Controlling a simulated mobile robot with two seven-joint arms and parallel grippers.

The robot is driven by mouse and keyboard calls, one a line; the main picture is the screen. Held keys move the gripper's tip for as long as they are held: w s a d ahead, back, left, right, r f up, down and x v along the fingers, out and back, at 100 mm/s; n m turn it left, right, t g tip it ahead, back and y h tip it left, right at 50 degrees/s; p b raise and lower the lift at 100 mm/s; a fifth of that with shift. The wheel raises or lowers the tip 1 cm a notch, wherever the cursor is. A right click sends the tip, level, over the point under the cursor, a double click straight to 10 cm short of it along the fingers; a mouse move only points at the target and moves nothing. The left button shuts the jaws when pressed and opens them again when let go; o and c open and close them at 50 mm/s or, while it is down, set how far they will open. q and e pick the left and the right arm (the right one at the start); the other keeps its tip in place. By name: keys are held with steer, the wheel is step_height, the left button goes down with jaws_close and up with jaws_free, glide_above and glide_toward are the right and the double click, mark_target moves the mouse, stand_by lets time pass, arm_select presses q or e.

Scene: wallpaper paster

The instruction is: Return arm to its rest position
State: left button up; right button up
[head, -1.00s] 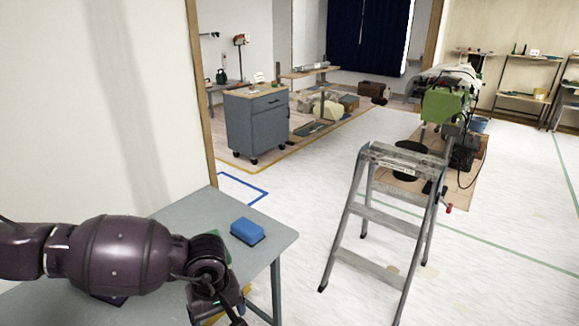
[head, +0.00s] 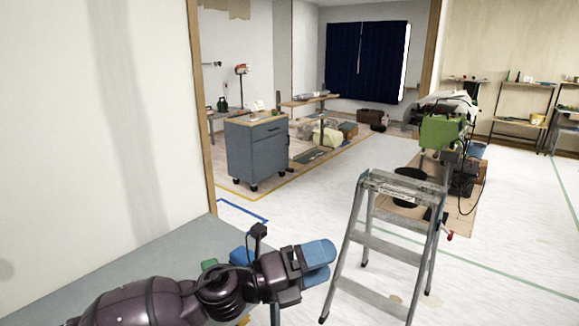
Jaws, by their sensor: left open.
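My left arm (head: 135,302) comes in from the lower left, low over the grey table. My left gripper (head: 318,259) points right, with blue fingers beyond the table's right edge. Its jaws are open, and I see nothing held between them. A blue block (head: 239,253) shows in part behind the wrist, on the table. My right gripper is out of view.
The grey table (head: 165,255) stands against the white wall. A metal stepladder (head: 385,240) stands close to the right of my left gripper. A grey wheeled cabinet (head: 257,152) is farther back. White floor lies open between them.

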arm_select(q)
steer(key=w+a+f+n+t+y, duration=0.1)
steer(key=a+f+n+t+y, duration=0.7)
steer(key=n, duration=0.6)
steer(key=w+a+f+n+t+y, duration=0.3)
steer(key=a+f+n, duration=0.55)
steer(key=n, duration=0.65)
steer(key=s+a+f+n+g+y, duration=0.2)
steer(key=s+a+f+n+y, duration=0.2)
steer(key=s+a+f, duration=0.4)
steer(key=s+a+f+n+g+y, duration=0.2)
steer(key=s+a+f+n+y, duration=0.2)
steer(key=s+a+f, duration=0.4)
steer(key=s+f, duration=0.2)
steer(key=s, duration=0.5)
steer(key=shift+s+f+g, duration=0.25)
steer(key=shift+s+g, duration=0.05)
steer(key=shift+s, duration=0.1)
steer(key=shift+a, duration=0.1)
